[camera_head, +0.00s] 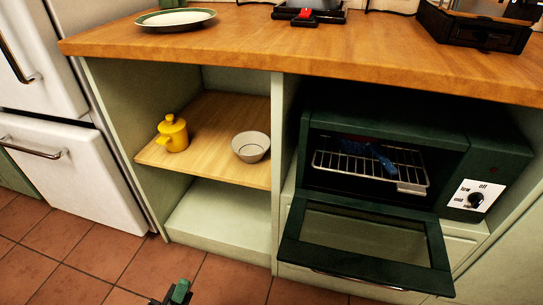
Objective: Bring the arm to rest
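Part of a dark gripper with a green pad, which I take to be my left gripper (177,293), shows at the bottom edge, left of the middle. It is over the tiled floor, in front of the cabinet and apart from everything. Most of it is cut off by the frame, so its opening does not show. My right gripper is not in view.
A dark green oven (405,128) stands in the right bay, its door (365,245) folded down and jutting forward. A blue object (380,156) lies on its rack (330,162). A yellow pot (173,136) and white bowl (251,148) stand on the left shelf.

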